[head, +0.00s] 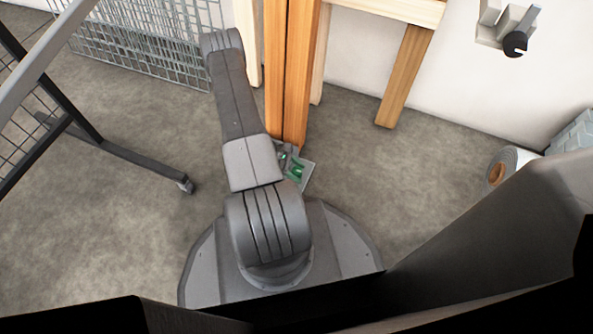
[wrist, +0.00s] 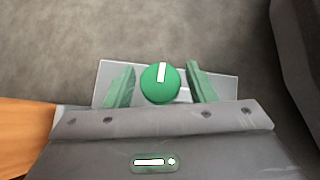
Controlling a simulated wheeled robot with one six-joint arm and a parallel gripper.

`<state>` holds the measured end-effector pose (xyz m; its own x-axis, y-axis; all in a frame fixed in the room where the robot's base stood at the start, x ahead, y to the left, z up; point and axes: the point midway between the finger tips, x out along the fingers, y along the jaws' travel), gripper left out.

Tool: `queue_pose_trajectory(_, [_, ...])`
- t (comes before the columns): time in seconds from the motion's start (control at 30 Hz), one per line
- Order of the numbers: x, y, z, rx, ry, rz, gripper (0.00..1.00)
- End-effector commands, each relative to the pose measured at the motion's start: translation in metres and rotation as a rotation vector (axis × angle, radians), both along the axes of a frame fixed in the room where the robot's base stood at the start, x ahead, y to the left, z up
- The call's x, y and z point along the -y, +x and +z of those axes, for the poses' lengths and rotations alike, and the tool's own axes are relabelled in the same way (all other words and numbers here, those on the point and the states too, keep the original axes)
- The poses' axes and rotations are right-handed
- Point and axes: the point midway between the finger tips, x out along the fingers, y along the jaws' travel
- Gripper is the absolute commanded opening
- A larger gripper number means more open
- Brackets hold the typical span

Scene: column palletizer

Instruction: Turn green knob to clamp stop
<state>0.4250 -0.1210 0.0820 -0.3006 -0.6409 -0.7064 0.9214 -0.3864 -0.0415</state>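The green knob (wrist: 160,86) is round, with a white mark pointing up in the wrist view. It sits on a light grey plate (wrist: 228,85). In the head view the plate (head: 307,176) lies by the foot of an orange wooden post (head: 288,75), with green parts too small to tell apart. My gripper (wrist: 160,67) has green fingers, one on each side of the knob. They are open, with a narrow gap visible on both sides. Whether the fingertips reach down to the knob's height I cannot tell. My arm hides part of the plate's surroundings in the head view.
The orange wood (wrist: 25,135) also shows at the wrist view's left edge. A wire-mesh rack (head: 140,45) and a dark metal frame (head: 115,155) stand to the left. A paper roll (head: 507,165) lies at right. The floor (head: 400,190) right of the plate is clear.

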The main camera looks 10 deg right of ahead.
Motion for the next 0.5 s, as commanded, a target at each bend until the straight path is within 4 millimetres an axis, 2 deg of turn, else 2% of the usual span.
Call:
queue_pose_trajectory(0.03, [-0.0001, 0.0001, 0.0, 0.0, 0.0, 0.0, 0.4])
queue_pose_trajectory(0.23, [-0.0002, 0.0, 0.0001, 0.0, 0.0, 0.0, 0.01])
queue_pose_trajectory(0.5, [-0.0003, 0.0005, -0.0001, 0.001, 0.001, -0.023, 0.0])
